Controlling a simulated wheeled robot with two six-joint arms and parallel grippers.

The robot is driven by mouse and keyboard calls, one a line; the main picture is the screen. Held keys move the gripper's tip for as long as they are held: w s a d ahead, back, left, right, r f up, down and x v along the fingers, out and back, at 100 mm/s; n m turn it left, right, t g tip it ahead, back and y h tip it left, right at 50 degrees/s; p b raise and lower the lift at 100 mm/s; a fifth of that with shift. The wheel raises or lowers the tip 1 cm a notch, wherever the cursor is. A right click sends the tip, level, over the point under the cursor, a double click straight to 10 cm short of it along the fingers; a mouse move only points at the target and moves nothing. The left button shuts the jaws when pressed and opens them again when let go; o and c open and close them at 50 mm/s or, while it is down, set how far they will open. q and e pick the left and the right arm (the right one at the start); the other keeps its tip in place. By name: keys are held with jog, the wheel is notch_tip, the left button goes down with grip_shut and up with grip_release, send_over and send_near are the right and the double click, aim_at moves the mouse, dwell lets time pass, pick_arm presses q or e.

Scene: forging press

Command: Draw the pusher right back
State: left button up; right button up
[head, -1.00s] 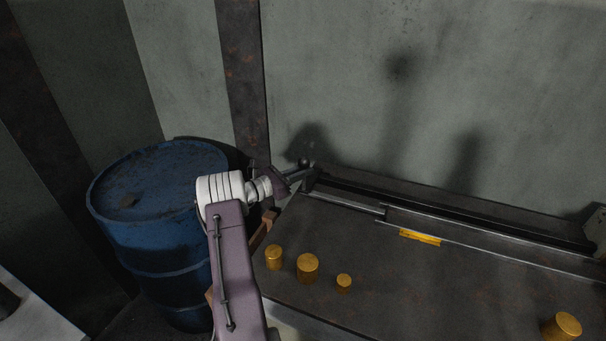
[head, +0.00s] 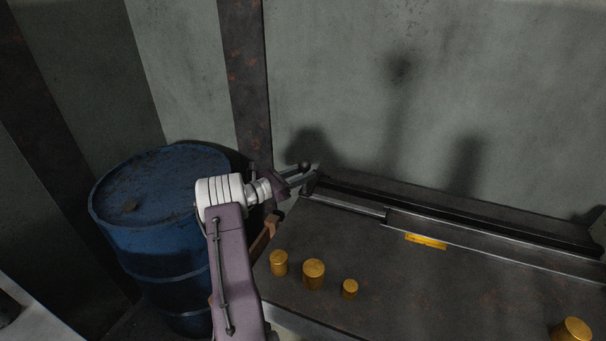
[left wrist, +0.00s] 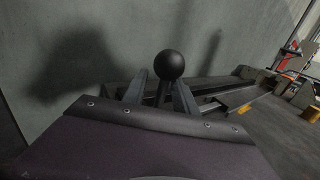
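The pusher shows its round black knob (left wrist: 169,64) on a short post in the left wrist view. The rail (head: 345,203) it belongs to runs along the back of the dark bench in the head view. My left gripper (head: 307,171) is at the left end of this rail, just above the bench's back left corner. In the left wrist view the fingers of my left gripper (left wrist: 162,92) stand apart, one on each side of the knob's post. I cannot tell whether either finger touches the post. My right gripper is not in view.
Several brass cylinders stand on the bench (head: 420,290), including one large cylinder (head: 313,274) near its left edge. A blue drum (head: 160,205) stands left of the bench, close to my left arm. A grey wall is behind.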

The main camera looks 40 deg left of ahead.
pick_arm(q)
jog(key=v, duration=0.9)
jog(key=shift+b, duration=0.45)
